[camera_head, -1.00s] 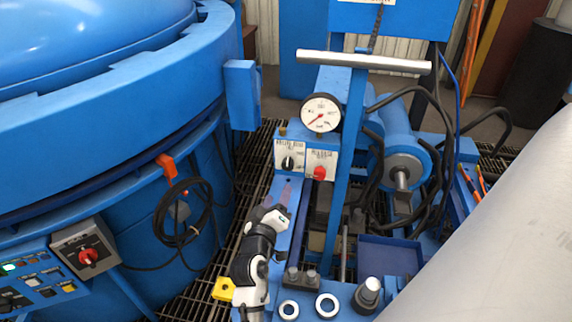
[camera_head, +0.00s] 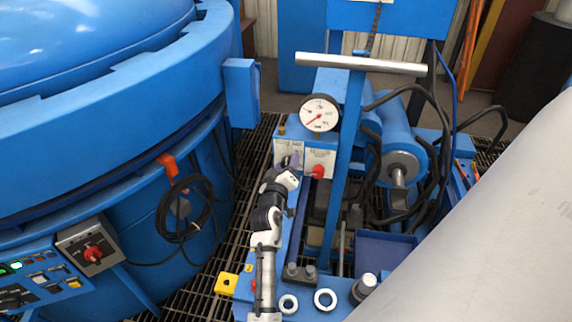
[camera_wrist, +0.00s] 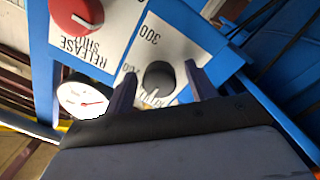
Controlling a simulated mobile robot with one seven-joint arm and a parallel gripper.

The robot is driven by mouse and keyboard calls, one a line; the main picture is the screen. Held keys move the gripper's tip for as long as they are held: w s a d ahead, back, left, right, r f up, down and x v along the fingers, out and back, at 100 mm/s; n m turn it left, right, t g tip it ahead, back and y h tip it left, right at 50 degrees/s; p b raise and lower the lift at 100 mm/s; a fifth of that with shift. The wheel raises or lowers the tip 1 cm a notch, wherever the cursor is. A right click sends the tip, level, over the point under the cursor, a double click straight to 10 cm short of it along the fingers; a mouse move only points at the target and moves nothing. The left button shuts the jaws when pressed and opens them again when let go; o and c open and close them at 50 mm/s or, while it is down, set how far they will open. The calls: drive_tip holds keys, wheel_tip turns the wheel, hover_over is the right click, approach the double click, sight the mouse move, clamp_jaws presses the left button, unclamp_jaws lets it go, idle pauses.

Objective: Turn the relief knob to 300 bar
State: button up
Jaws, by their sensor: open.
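The relief knob (camera_wrist: 157,75) is a small black dial on a white plate (camera_wrist: 182,32) in the wrist view. Its white pointer mark is on the lower side, away from the printed 300, which stands above the knob; other scale marks are partly covered. My gripper (camera_wrist: 158,84) is open, with one dark finger on each side of the knob. I cannot tell if either finger touches it. In the head view my gripper (camera_head: 292,160) is at the left plate of the blue control block and hides the knob.
A red release knob (camera_wrist: 76,10) sits beside the plate; it also shows in the head view (camera_head: 318,171). A round pressure gauge (camera_head: 319,113) stands above the block. A blue post with a grey crossbar (camera_head: 365,64) rises close to the right.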

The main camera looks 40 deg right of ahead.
drive_tip(key=c, duration=1)
